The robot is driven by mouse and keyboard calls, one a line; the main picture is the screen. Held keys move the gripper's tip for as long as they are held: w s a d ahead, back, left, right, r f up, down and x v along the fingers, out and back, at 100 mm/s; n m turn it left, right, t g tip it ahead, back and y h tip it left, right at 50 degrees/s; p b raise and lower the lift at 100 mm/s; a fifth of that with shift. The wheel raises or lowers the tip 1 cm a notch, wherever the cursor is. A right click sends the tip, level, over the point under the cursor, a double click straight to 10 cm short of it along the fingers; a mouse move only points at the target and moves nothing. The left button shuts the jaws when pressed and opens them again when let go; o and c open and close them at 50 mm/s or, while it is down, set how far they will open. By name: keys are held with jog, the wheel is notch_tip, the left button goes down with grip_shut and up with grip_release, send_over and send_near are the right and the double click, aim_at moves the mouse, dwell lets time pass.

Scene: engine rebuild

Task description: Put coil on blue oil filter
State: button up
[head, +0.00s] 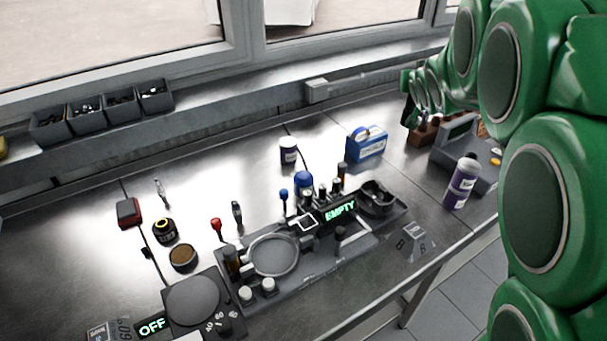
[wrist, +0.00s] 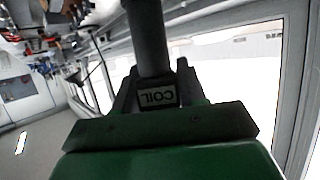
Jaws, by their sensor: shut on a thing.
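In the wrist view, my gripper (wrist: 157,92) is shut on the coil (wrist: 150,40), a dark grey cylinder with a label reading COIL at its held end. The coil sticks out beyond the fingers, and its far end is cut off at the top of the picture. In the head view, my green arm reaches in from the right, and I cannot make out the coil there. A blue cylinder (head: 303,181), likely the blue oil filter, stands at the back of the dark station in mid-bench. My gripper is well away from it.
A purple and white bottle (head: 461,182) stands to the right. A round dark plate (head: 194,300) and an OFF display (head: 152,326) are at the front. The bench's left rear is mostly clear.

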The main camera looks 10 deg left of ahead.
jog(key=s+a+r+n+g+y, duration=0.1)
jog(key=s+a+r+n+y, duration=0.2)
jog(key=a, duration=0.2)
jog(key=s+a+r+n+g+y, duration=0.1)
jog(key=s+a+r+n+y, duration=0.1)
jog(key=s+a+n+y, duration=0.3)
jog(key=s+a+f+n+g+y, duration=0.25)
jog(key=s+a, duration=0.25)
jog(key=s, duration=0.3)
jog(key=s+a+f+n+g+y, duration=0.15)
jog(key=s+a+g, duration=0.25)
jog(key=s, duration=0.4)
jog(key=w+a+f, duration=0.3)
jog(key=w+f, duration=0.3)
jog(key=f, duration=0.1)
jog(key=w+a+f, duration=0.3)
jog(key=w+f, duration=0.2)
jog(key=f, duration=0.2)
jog(key=shift+w+a+n+h, duration=0.3)
jog(key=shift+w+n, duration=0.1)
dwell(0.4)
jog(key=o, duration=1.1)
jog(key=shift+f, duration=0.1)
